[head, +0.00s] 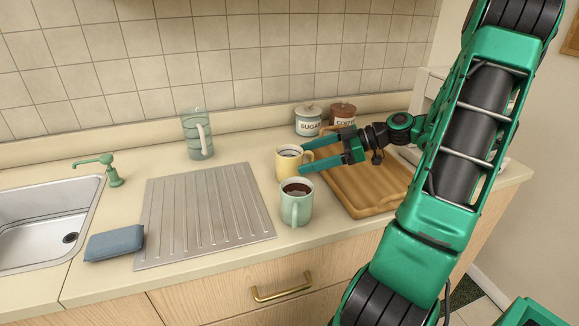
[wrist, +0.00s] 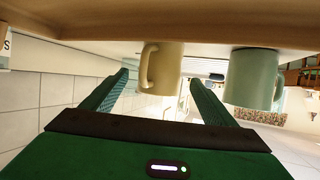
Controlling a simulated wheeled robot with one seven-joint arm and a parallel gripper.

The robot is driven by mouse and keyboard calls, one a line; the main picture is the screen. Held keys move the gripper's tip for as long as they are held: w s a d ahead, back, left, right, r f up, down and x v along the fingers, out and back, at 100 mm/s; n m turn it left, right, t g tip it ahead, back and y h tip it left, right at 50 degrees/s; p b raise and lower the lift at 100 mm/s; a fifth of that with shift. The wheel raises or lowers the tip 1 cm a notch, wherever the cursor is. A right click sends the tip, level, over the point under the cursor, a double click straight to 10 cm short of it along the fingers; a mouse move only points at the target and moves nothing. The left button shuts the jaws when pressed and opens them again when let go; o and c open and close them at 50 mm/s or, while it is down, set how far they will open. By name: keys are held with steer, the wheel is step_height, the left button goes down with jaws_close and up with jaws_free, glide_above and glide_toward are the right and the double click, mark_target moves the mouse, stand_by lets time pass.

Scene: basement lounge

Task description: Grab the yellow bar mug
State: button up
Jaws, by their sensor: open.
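The yellow mug (head: 287,164) stands upright on the counter, with dark liquid inside and its handle turned right, toward my gripper. My gripper (head: 305,158) is open, reaching in from the right, with its fingertips on either side of the handle; I cannot tell if they touch it. In the wrist view, which is upside down, the yellow mug (wrist: 166,68) shows between and beyond the two spread fingers. A pale green mug (head: 297,208) with dark liquid stands just in front of the yellow one; it also shows in the wrist view (wrist: 250,78), outside the right-hand finger.
A wooden tray (head: 372,207) lies right of the mugs, below my arm. Sugar (head: 308,121) and coffee (head: 342,112) canisters stand behind. A ribbed drainboard (head: 205,215), a glass pitcher (head: 197,135), a blue sponge (head: 114,243) and the sink (head: 40,220) are left.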

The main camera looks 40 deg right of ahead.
mark_target(291, 161)
steer(key=shift+x, duration=3.05)
steer(key=shift+c, duration=0.3)
steer(key=c, duration=1.3)
steer(key=shift+o, duration=0.2)
steer(key=shift+r, duration=0.1)
